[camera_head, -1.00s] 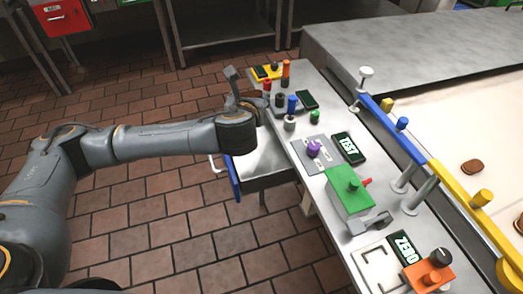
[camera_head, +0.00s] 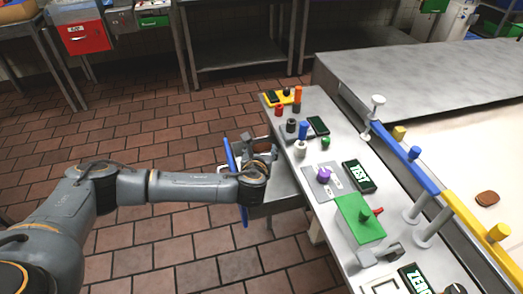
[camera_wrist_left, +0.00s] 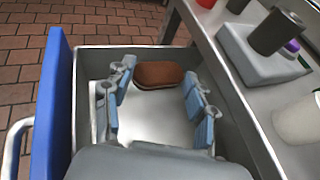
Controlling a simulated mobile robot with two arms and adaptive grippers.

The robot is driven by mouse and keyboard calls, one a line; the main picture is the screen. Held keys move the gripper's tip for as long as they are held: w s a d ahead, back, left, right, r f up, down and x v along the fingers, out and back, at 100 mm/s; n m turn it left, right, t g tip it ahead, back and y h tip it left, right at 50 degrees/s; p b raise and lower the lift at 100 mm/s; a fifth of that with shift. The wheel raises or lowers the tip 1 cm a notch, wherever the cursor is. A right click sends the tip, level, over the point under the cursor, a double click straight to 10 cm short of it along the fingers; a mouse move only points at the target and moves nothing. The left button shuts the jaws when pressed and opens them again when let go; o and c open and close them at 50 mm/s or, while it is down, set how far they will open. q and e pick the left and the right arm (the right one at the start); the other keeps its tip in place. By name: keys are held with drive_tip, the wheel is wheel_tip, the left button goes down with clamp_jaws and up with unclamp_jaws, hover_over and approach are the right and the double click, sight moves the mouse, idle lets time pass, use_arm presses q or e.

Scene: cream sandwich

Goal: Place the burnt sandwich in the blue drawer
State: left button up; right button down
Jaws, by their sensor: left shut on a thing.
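The blue drawer is pulled open from under the worktable; its blue front (camera_head: 236,170) faces left, and the front also shows in the left wrist view (camera_wrist_left: 50,105). My left gripper (camera_head: 262,148) is at the open drawer. In the left wrist view its blue-padded fingers (camera_wrist_left: 157,82) are spread wide but shut on the sides of the burnt sandwich (camera_wrist_left: 158,74), a dark brown oval. The sandwich is within the drawer's outline, near its far wall. I cannot tell whether it touches the drawer floor. My right gripper is not in view.
The worktable (camera_head: 290,115) right of the drawer carries coloured knobs, a green box (camera_head: 360,218) and dark displays. A conveyor with blue and yellow rails holds another brown sandwich (camera_head: 487,198). The tiled floor on the left is clear.

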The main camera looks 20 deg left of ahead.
use_arm(q)
drive_tip(key=shift+w+a+f, duration=0.1)
drive_tip(key=shift+w+f, duration=0.15)
drive_tip(key=shift+w, duration=0.3)
drive_tip(key=shift+s+f, duration=0.1)
drive_tip(key=shift+f, duration=0.3)
drive_tip(key=shift+f, duration=0.1)
drive_tip(key=shift+f, duration=0.5)
drive_tip(key=o, duration=0.8)
drive_tip(key=shift+s+r, duration=0.35)
drive_tip(key=shift+r, duration=0.35)
drive_tip(key=v, duration=1.1)
drive_tip(key=shift+s+r, duration=0.1)
drive_tip(key=shift+r, duration=0.1)
